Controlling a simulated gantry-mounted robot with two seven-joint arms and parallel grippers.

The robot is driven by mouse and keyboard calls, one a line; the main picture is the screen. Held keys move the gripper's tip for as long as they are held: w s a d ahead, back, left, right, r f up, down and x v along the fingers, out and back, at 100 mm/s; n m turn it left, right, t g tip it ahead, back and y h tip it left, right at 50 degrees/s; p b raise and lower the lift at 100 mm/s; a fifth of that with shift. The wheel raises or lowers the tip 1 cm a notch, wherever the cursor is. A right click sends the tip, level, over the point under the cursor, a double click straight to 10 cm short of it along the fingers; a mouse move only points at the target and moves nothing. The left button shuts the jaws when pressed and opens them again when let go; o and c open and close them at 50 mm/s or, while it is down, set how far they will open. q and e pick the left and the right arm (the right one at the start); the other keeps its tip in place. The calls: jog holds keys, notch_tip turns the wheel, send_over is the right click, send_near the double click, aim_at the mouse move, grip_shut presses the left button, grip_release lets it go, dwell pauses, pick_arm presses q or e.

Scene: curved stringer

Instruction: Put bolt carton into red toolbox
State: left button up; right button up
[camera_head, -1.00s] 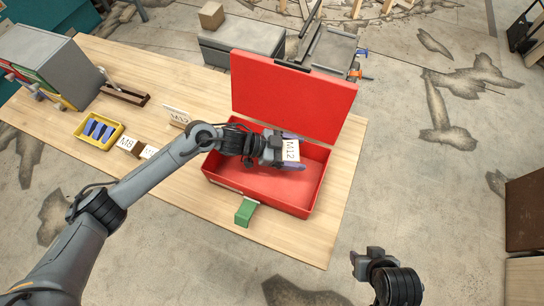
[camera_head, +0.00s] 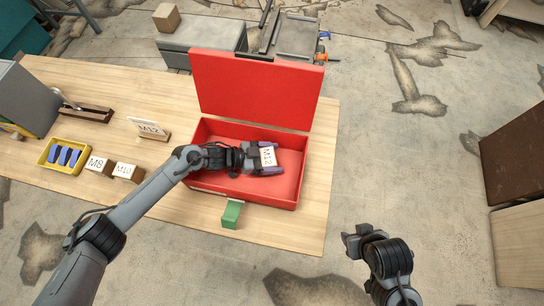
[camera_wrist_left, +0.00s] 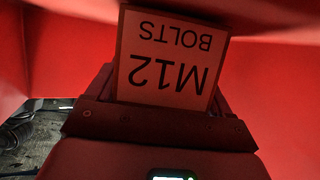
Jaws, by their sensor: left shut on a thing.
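The red toolbox (camera_head: 230,188) stands on the table with its lid (camera_head: 258,90) up. My left gripper (camera_head: 268,160) is inside the toolbox opening, shut on the M12 bolt carton (camera_head: 267,156). In the left wrist view the carton (camera_wrist_left: 168,60) shows its "M12 BOLTS" label upside down between the fingers, with red walls around it. Whether the carton touches the toolbox floor cannot be told. My right gripper (camera_head: 352,240) hangs off to the right of the table, empty; its jaw opening is not clear.
Two cartons marked M8 (camera_head: 97,166) and another M size (camera_head: 126,172) stand left of the toolbox.

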dwell(0.3)
pick_arm(q)
jog(key=shift+f, duration=0.2)
jog(key=o, duration=1.2)
jog(key=shift+c, duration=0.2)
jog(key=shift+r, duration=0.3)
jog(key=v, duration=1.2)
jog(key=shift+r, duration=0.1)
